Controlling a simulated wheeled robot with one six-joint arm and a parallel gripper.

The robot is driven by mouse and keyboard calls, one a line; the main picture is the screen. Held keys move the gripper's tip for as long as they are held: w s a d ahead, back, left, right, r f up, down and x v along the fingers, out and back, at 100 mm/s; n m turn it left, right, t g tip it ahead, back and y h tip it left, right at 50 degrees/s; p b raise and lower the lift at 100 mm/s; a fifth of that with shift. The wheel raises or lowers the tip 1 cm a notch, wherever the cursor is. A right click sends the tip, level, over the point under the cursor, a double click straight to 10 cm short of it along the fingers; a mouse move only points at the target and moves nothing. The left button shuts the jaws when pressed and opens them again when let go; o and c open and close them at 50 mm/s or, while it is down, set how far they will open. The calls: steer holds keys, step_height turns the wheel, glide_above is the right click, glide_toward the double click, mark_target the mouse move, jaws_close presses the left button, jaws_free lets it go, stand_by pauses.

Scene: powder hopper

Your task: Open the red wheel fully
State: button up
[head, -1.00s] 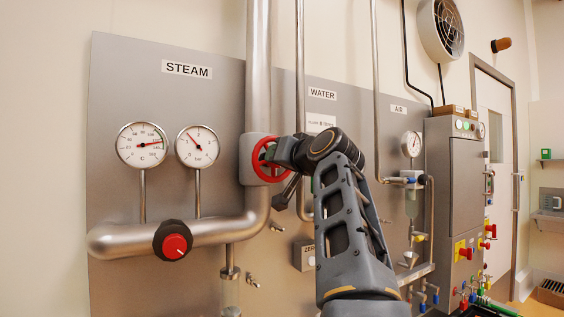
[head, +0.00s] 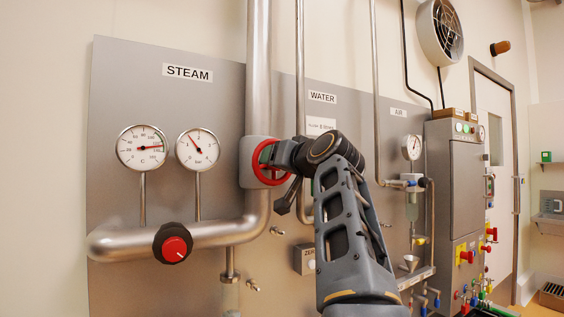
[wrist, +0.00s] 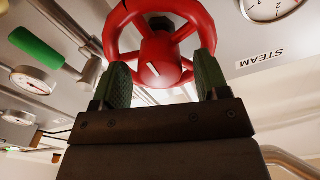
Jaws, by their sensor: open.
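The red wheel (head: 270,181) is a spoked handwheel on a grey valve body at the thick vertical steam pipe, right of the gauges. In the wrist view the red wheel (wrist: 160,48) fills the top middle, with its hub showing a white mark. My gripper (head: 266,154) is at the wheel's face in the head view and hides part of its rim. In the wrist view my gripper (wrist: 163,68) is open, its two green-padded fingers on either side of the hub, over the near part of the rim. I cannot tell whether they touch it.
Two round gauges (head: 142,147) (head: 198,149) stand left of the wheel. A black knob with a red face (head: 174,244) sits on the lower steam pipe. A thinner water pipe (head: 300,90) runs close on the right. Air fittings and a grey cabinet (head: 466,180) stand further right.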

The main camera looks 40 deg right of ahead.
steer(key=s+a+b, duration=0.2)
steer(key=s, duration=1.1)
steer(key=shift+s, duration=0.4)
steer(key=shift+w, duration=0.1)
